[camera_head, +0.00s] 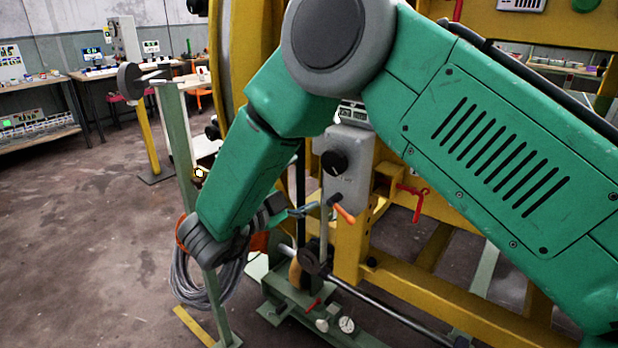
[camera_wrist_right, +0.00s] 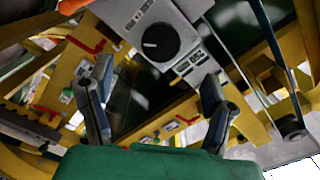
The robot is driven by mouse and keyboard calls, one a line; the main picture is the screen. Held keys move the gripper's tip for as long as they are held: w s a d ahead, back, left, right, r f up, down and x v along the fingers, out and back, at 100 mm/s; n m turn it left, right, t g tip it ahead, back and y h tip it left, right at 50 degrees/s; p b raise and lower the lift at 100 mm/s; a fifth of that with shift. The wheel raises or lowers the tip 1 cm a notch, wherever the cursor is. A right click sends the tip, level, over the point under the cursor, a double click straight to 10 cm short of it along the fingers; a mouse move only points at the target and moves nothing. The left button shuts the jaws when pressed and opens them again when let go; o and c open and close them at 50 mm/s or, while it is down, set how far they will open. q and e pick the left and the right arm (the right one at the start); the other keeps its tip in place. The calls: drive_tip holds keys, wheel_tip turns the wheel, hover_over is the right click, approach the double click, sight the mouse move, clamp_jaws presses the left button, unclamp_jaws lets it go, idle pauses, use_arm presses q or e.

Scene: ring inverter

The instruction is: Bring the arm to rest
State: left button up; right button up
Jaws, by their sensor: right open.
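My right arm is green and crosses the head view from the right edge, bending down toward the lower left. Its right gripper (camera_head: 290,210) is partly hidden behind the wrist, in front of the yellow machine. In the right wrist view, the two dark fingers of the right gripper (camera_wrist_right: 155,95) stand wide apart with nothing between them. A grey control box (camera_head: 352,185) with a black knob (camera_head: 333,163) is just beyond the gripper. The knob also shows at the top of the wrist view (camera_wrist_right: 160,41). My left gripper is in neither view.
The yellow machine frame (camera_head: 400,280) fills the right, with a red handle (camera_head: 415,190) on it. An orange-handled lever (camera_head: 344,214) is close to the gripper. A green post (camera_head: 180,140) and coiled cable (camera_head: 192,280) are at the left. Open floor (camera_head: 90,220) lies farther left.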

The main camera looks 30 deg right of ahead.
idle(0.5)
drive_tip(key=s+f+n+t+y, duration=0.1)
drive_tip(key=s+f+n+y, duration=0.25)
drive_tip(key=f+n, duration=0.35)
drive_tip(key=s+d+f+n+t+y, duration=0.15)
drive_tip(key=f+n+y, duration=0.3)
drive_tip(key=f, duration=0.45)
drive_tip(key=s+f+n+y, duration=0.35)
drive_tip(key=f+n, duration=0.25)
drive_tip(key=f, duration=0.2)
drive_tip(key=s+f+n+g+y, duration=0.2)
drive_tip(key=s+f+n+g, duration=0.2)
drive_tip(key=s, duration=0.9)
drive_tip(key=s+f+n+g+y, duration=0.3)
drive_tip(key=s+f+n+g, duration=0.1)
drive_tip(key=s, duration=0.9)
drive_tip(key=shift+s+f+g, duration=0.4)
drive_tip(key=shift+f+g, duration=0.05)
drive_tip(key=shift+f, duration=0.2)
drive_tip(key=shift+w+d, duration=0.1)
